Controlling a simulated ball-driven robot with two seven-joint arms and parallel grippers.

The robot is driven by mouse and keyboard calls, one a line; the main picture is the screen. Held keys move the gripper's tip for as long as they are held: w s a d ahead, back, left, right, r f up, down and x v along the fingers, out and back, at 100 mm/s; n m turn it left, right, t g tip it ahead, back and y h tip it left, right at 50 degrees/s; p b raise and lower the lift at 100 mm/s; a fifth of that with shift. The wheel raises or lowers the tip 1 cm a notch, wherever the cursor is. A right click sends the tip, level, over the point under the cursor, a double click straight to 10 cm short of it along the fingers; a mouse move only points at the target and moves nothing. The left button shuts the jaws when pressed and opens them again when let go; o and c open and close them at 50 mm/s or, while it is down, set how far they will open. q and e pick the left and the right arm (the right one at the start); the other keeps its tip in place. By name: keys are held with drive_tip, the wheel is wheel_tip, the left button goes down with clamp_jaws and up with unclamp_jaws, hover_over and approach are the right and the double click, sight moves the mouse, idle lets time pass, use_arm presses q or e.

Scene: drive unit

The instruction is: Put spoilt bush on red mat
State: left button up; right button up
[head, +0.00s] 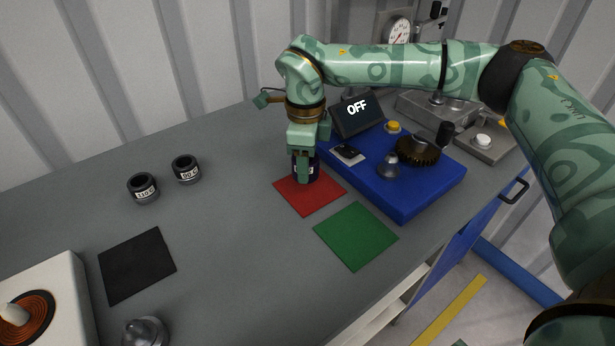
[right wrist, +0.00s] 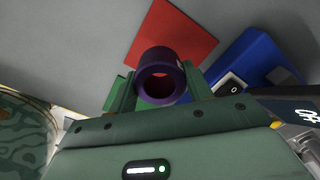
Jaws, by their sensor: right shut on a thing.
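The red mat (head: 312,200) lies on the grey bench in front of the blue unit's left side; it also shows in the right wrist view (right wrist: 173,38). My right gripper (head: 305,168) points down at the mat's far part, shut on a dark bush (head: 313,169). In the right wrist view the bush (right wrist: 160,66) is a dark purple ring held between the two fingers, its hollow end facing the camera. The fingers hide part of it in the head view. I cannot tell whether it touches the mat. My left gripper is not in view.
Two dark bushes with white labels (head: 143,188) (head: 186,169) stand at the left. A green mat (head: 356,236) and a black mat (head: 137,265) lie empty. The blue unit (head: 405,190) carries a gear (head: 417,150) and an OFF screen (head: 357,114). The bench middle is clear.

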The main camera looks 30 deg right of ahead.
drive_tip(key=shift+w+d+f, duration=0.3)
drive_tip(key=shift+d+f, duration=0.1)
drive_tip(key=shift+f, duration=0.15)
drive_tip(key=f, duration=0.1)
drive_tip(key=f+b, duration=0.2)
drive_tip(key=shift+w+d+f, duration=0.15)
drive_tip(key=shift+d+f, duration=0.15)
drive_tip(key=shift+f, duration=0.25)
drive_tip(key=shift+c, duration=0.4)
drive_tip(key=shift+r, duration=0.15)
drive_tip(key=o, duration=1)
wheel_tip(320, 180, up, 12)
drive_tip(key=p, duration=0.4)
